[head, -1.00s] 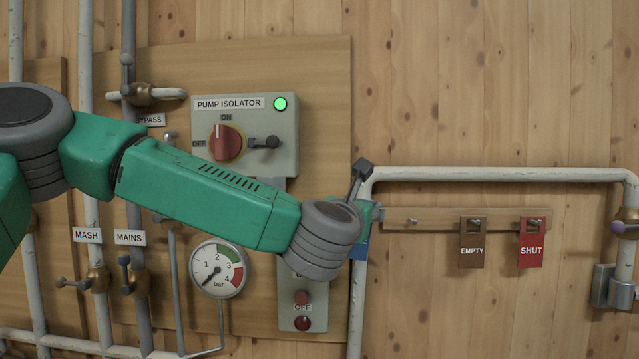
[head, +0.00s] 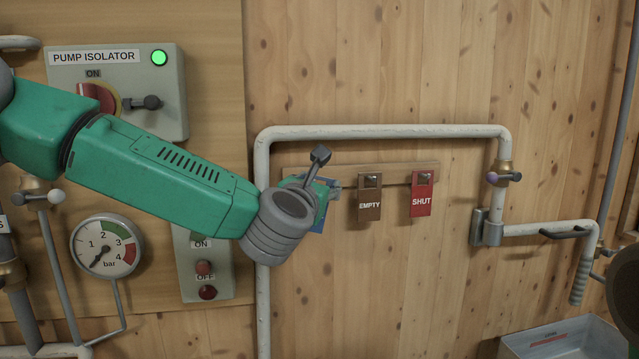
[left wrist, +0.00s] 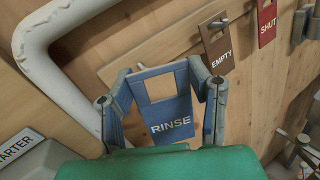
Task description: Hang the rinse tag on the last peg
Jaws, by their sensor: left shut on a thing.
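The blue rinse tag (left wrist: 170,118) is between the fingers of my left gripper (left wrist: 160,88) in the left wrist view, its square hole at the top and its lettering facing me. In the head view, my left gripper (head: 326,188) is shut on the tag (head: 318,222), and mostly hides it. The wooden peg board (head: 398,167) is behind and beside the gripper. The brown EMPTY tag (head: 369,204) and the red SHUT tag (head: 421,201) hang on its pegs to the right. My right gripper is not in view.
A white pipe (head: 390,131) runs above the board and down its left side. A valve (head: 502,174) is on the pipe's right leg. The pump isolator box (head: 150,105) and pressure gauge (head: 106,246) are left. A grey bin (head: 560,340) sits at lower right.

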